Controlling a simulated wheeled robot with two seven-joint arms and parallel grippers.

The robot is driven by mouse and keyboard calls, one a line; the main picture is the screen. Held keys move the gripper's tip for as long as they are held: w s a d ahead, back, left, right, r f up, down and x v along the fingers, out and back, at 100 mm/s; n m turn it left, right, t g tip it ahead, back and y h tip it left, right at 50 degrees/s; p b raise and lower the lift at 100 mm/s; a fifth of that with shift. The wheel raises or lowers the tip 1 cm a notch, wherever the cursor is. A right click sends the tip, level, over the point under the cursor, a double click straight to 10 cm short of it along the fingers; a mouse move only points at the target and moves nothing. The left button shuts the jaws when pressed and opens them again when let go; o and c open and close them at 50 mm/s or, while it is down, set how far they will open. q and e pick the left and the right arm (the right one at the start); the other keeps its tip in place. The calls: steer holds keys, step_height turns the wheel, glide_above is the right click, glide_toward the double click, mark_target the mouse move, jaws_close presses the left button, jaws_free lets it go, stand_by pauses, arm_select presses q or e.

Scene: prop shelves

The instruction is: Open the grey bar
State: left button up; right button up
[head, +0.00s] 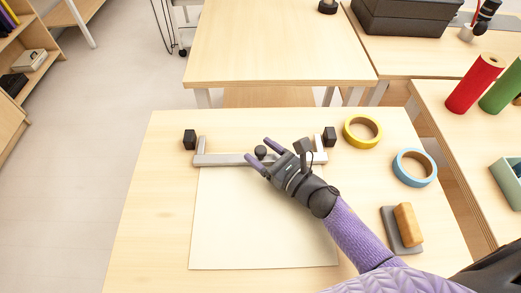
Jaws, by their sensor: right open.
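The grey bar (222,159) lies across the top edge of a cream sheet (240,225) on the near table. It has short upright arms at both ends and a dark round knob (261,152) near its middle. My right gripper (260,151) is open at the middle of the bar, its two purple fingertips on either side of the knob. I cannot tell whether the fingers touch it. The gripper hides part of the bar's right half. My left gripper is not in view.
Black blocks stand behind the bar's left end (190,139) and right end (330,137). A yellow tape roll (348,133), a blue tape roll (400,171) and a wooden block (408,225) on a grey pad lie to the right. The table's left side is clear.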

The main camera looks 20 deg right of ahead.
steer(key=shift+w+a, duration=0.15)
steer(key=shift+w, duration=0.15)
jaws_close()
stand_by(0.3)
stand_by(0.4)
stand_by(0.6)
